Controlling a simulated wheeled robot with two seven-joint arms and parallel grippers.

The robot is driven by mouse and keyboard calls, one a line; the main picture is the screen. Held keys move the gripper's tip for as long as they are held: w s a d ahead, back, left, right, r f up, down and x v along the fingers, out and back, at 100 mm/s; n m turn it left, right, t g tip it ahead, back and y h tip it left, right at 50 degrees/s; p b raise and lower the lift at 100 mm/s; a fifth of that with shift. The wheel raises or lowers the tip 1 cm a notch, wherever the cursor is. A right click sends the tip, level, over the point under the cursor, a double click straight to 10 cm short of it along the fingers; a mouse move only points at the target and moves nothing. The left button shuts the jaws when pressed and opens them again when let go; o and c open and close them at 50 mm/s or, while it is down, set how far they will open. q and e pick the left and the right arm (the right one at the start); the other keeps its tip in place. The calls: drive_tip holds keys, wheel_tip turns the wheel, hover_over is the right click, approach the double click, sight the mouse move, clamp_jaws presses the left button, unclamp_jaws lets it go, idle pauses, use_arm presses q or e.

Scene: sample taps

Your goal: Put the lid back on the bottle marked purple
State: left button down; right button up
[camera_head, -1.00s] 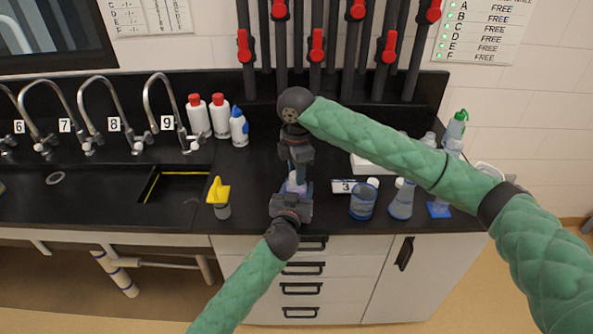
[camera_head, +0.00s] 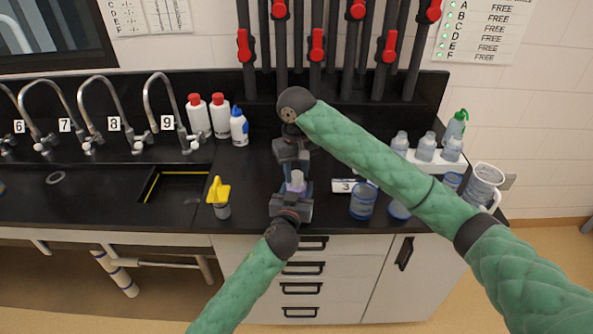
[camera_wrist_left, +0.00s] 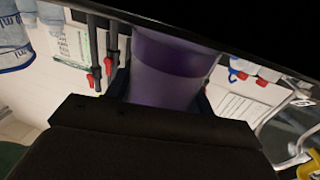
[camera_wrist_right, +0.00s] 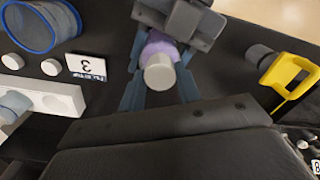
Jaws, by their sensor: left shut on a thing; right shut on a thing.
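My left gripper (camera_head: 292,207) is shut on the purple bottle (camera_head: 296,185), upright near the counter's front edge. In the left wrist view the bottle's purple wall (camera_wrist_left: 170,75) fills the space between the fingers. My right gripper (camera_head: 293,165) is just above and behind the bottle, shut on a pale white lid (camera_wrist_right: 160,72). In the right wrist view the lid is between the blue fingers, in line with the bottle's purple top (camera_wrist_right: 158,42). I cannot tell whether the lid is seated or only touching. The fingers partly hide the bottle.
A blue-rimmed beaker (camera_head: 362,203) and a number 3 label (camera_head: 343,186) are at right. A white rack (camera_head: 452,166) holds several bottles beside a jug (camera_head: 484,184). A yellow-topped item (camera_head: 219,193) stands at left, near the sink (camera_head: 175,187). Loose caps (camera_wrist_right: 50,67) lie near the label.

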drive_tip(key=m, duration=0.4)
drive_tip(key=shift+w+m, duration=0.1)
drive_tip(key=shift+m, duration=0.2)
drive_tip(key=m, duration=0.4)
drive_tip(key=o, duration=1)
drive_tip(key=shift+o, duration=0.2)
drive_tip(key=shift+r, duration=2.25)
